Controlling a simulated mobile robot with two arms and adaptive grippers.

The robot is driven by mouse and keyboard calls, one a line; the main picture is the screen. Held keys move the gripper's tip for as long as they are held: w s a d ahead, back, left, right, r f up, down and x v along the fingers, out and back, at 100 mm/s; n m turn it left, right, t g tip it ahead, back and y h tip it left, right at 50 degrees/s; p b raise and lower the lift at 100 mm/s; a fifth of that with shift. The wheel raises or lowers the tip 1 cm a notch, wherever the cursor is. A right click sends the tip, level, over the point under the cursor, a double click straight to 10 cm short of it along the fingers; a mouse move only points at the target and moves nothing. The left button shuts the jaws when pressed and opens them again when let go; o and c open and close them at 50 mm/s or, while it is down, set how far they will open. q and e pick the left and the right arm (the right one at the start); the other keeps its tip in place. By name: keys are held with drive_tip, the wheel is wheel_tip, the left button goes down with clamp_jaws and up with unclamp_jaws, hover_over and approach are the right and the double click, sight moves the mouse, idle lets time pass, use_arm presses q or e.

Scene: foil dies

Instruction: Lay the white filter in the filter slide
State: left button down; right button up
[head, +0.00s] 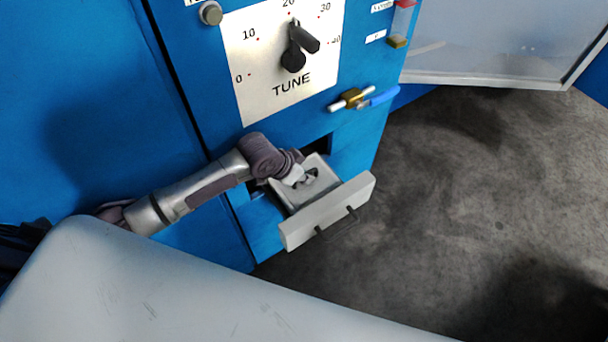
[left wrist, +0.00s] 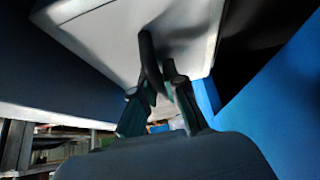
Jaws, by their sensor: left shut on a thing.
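The filter slide (head: 327,211) is a light grey drawer, pulled out of the blue machine, with a dark handle (head: 338,225) on its front. I cannot make out the white filter for certain in either view. My right gripper is not in view.
A pale panel (head: 480,45) stands at the top right. The dark grey floor (head: 470,210) to the right is clear.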

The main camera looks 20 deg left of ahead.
use_arm(q)
drive_tip(key=shift+f, duration=0.6)
drive_tip(key=c, duration=1.2)
unclamp_jaws()
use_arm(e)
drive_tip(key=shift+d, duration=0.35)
use_arm(q)
drive_tip(key=shift+r, duration=0.15)
